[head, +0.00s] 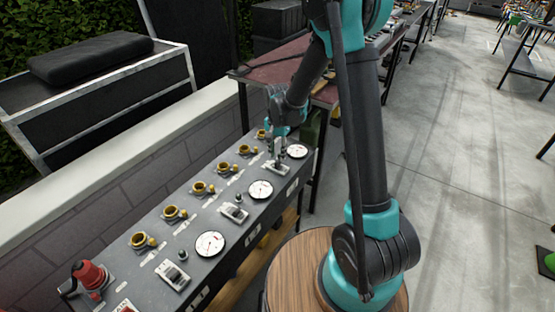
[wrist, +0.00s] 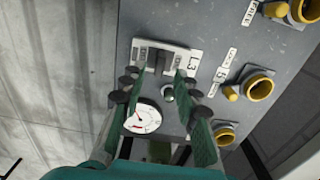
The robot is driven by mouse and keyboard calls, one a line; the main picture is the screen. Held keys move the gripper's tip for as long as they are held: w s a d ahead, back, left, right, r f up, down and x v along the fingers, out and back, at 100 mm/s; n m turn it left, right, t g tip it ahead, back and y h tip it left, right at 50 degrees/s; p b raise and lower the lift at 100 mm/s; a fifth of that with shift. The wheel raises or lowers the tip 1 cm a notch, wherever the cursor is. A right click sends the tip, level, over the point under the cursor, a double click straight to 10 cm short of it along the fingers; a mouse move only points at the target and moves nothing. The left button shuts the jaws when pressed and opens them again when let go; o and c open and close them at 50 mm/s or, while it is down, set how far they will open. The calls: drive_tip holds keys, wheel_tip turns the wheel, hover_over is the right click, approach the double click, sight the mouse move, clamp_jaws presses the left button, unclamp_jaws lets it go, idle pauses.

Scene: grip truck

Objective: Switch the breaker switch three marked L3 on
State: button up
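The breaker switch marked L3 has a white plate (wrist: 193,62) and a dark toggle (wrist: 162,58) in the wrist view. In the head view it lies at the far end of the grey panel (head: 150,247), mostly hidden by my gripper (head: 277,148). My gripper (wrist: 160,73) is open over the switch, its green fingers on either side of the toggle's near end. I see no object held between them. I cannot tell whether the fingertips touch the toggle or plate, or which way the toggle is set.
Two other breakers, one nearer (head: 174,276) and one in the middle (head: 235,212), line the panel beside round gauges (head: 210,244). Yellow sockets (head: 173,213) run along its back. A red plug (head: 90,275) stands at the near end. A table (head: 262,72) stands behind.

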sight(277, 161)
drive_tip(key=shift+f, duration=1.6)
drive_tip(key=shift+c, duration=0.6)
clamp_jaws()
